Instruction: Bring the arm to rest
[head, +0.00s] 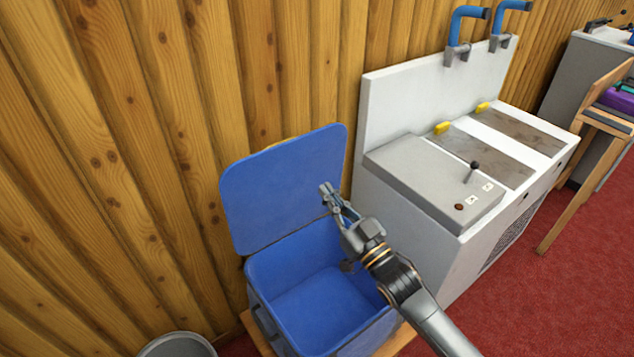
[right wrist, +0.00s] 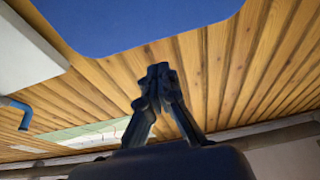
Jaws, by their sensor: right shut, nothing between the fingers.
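My right gripper (head: 328,190) is shut and empty. In the head view it is in front of the raised lid (head: 275,185) of a blue bin, above the bin's opening. I cannot tell whether the fingertips touch the lid. The bin (head: 262,300) stands open and its visible inside looks empty. In the right wrist view the closed fingers (right wrist: 158,72) point toward the wood wall, with the blue lid (right wrist: 135,20) at the top edge. My left gripper is in neither view.
A white bench unit (head: 365,110) with a grey control box (head: 425,165) and small lever stands right of the bin. A grey round container (head: 178,346) is at the bottom left. A wooden chair (head: 575,190) is at the right. The red floor (head: 540,300) in front is clear.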

